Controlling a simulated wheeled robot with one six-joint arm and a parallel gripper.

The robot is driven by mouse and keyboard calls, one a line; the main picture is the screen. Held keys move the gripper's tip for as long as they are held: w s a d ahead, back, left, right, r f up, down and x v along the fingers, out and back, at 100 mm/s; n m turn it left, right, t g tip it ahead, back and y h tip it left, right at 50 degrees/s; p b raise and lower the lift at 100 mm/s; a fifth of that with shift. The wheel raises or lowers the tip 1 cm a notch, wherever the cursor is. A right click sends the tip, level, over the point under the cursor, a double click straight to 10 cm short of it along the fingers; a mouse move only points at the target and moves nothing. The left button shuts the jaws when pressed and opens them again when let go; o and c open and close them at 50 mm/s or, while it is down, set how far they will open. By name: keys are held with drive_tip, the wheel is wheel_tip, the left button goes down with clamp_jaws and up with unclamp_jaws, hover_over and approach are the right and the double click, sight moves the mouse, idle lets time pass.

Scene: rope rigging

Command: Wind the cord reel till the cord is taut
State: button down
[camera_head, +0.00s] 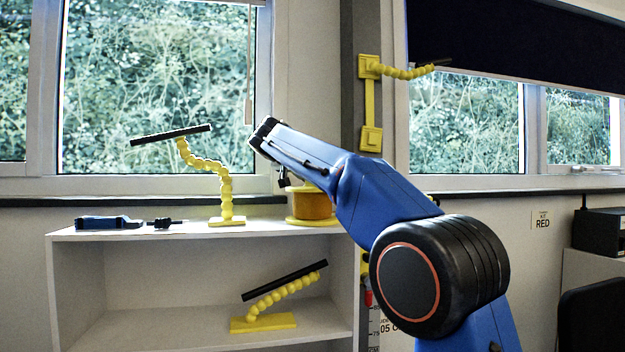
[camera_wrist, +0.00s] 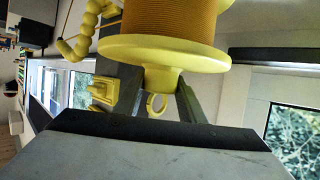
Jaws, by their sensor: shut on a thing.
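The cord reel (camera_head: 310,206) stands on top of the white shelf, partly hidden behind my blue arm. In the wrist view the reel (camera_wrist: 165,52) has a yellow flange, orange-brown cord wound on its drum, and a short yellow stem with a small ring on the near side. In the head view my gripper (camera_head: 284,182) is small beside the reel.
A yellow beaded arm with a black bar (camera_head: 226,190) stands left of the reel. A blue-and-black tool (camera_head: 105,223) lies at the shelf's left. Another beaded arm (camera_head: 280,297) stands on the lower shelf. A yellow wall bracket (camera_head: 370,100) is behind my arm.

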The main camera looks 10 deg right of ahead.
drive_tip(key=shift+m+g+h, duration=0.5)
drive_tip(key=shift+m+g, duration=0.1)
drive_tip(key=shift+f, duration=0.1)
drive_tip(key=c, duration=1.2)
unclamp_jaws()
drive_tip(key=shift+o, duration=0.2)
drive_tip(key=v, duration=1.7)
drive_tip(key=shift+a, duration=0.25)
drive_tip(key=shift+s, duration=0.1)
